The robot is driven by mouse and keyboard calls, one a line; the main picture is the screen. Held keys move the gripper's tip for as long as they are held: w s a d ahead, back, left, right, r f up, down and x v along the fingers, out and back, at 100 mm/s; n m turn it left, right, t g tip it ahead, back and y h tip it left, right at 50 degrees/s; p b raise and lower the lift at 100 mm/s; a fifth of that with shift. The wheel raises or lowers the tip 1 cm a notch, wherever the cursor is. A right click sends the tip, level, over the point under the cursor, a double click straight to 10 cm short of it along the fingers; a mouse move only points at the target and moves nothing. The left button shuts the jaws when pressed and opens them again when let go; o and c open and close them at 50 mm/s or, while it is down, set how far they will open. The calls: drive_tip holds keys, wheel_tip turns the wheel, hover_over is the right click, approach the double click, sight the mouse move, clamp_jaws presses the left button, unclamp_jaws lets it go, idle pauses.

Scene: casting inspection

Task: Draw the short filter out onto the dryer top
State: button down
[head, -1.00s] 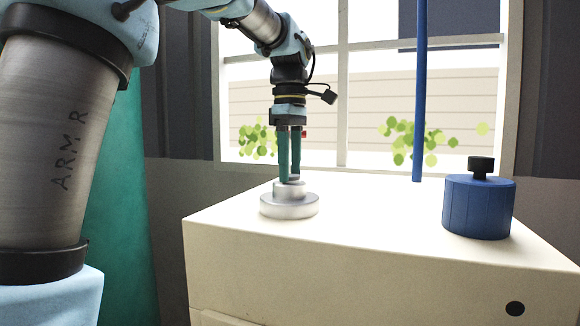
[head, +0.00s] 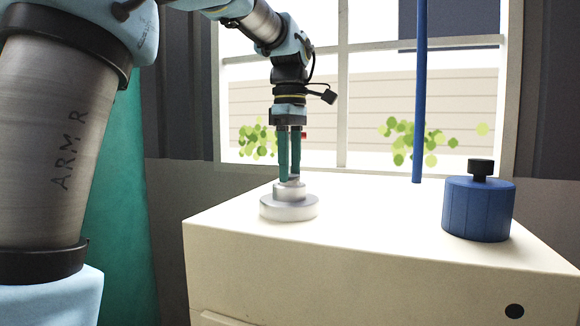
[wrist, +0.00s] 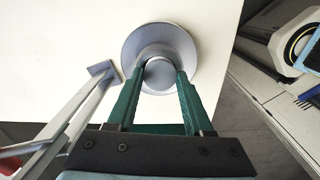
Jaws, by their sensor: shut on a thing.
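A silver stepped round piece (head: 289,210) with a wide base flange and a narrower top sits on the cream dryer top (head: 370,225), towards its left. It also shows in the wrist view (wrist: 185,43) from above. My gripper (head: 289,178) points straight down with its green fingers shut on the narrow top of this piece. In the wrist view my gripper (wrist: 161,72) has one finger on each side of the round top. The flange appears to rest on the surface. Whether this piece is the short filter or a cap over it, I cannot tell.
A blue cylinder (head: 478,208) with a black knob stands at the right of the dryer top. A thin blue upright post (head: 419,100) rises behind. A window is at the back. The middle of the top is clear. The wrist view shows the top's edge close on the right.

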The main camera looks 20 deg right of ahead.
drive_tip(key=shift+r+p, duration=3.25)
drive_tip(key=shift+r, duration=0.1)
drive_tip(key=shift+r, duration=0.15)
wheel_tip(320, 180, up, 4)
drive_tip(key=p, duration=0.4)
drive_tip(key=shift+f, duration=0.2)
